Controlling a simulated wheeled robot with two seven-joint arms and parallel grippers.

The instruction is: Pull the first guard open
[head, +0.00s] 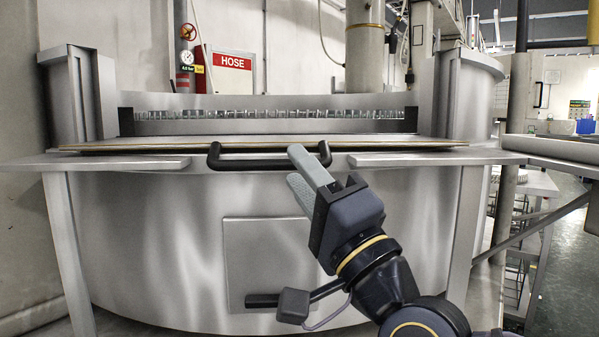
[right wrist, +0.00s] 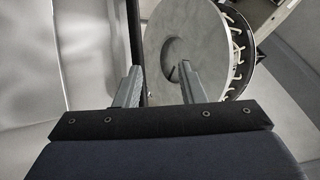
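The guard appears as a wide, flat pale metal panel (head: 130,149) lying level across the front top of the round machine. A black bar handle (head: 258,163) is fixed at its front edge. My right gripper (head: 297,167) is at the handle's right end, its grey fingers covering part of it in the head view. In the right wrist view the two fingers (right wrist: 158,82) stand apart. A dark strip (right wrist: 138,40) runs close to the left finger; I cannot tell whether it is the handle. No grip on the handle shows. My left gripper is out of view.
A square hatch panel (head: 262,250) is on the machine's front wall. Metal ledges (head: 115,163) flank the handle. A large grey disc (right wrist: 195,40) with a studded rim shows in the right wrist view. A rack (head: 530,205) stands at the right, with open floor beyond.

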